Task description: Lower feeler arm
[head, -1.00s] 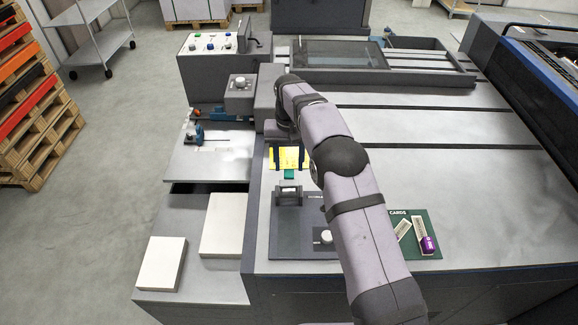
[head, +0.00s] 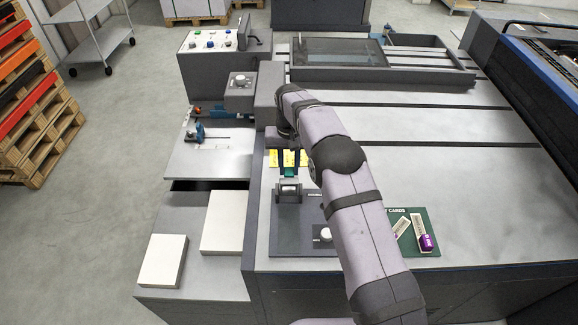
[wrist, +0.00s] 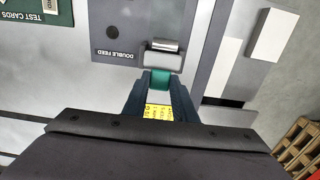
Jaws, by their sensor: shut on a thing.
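The feeler arm shows its green tab (wrist: 161,80) in the wrist view, attached behind a grey bracket with a metal roller (wrist: 165,46). My gripper (wrist: 161,86) has its dark fingers on both sides of the tab and is shut on it. In the head view my gripper (head: 289,168) is just behind the roller bracket (head: 289,190), with the green tab between the fingers and partly hidden. The bracket stands on a dark plate (wrist: 130,36) marked DOUBLE FEED. I cannot tell the feeler arm's exact angle.
A yellow label (wrist: 158,111) lies beyond the tab. A knob (head: 325,235) sits on the dark plate. A green TEST CARDS board (head: 432,247) with cards and a purple item lies to the right. White paper stacks (head: 163,261) stand at left.

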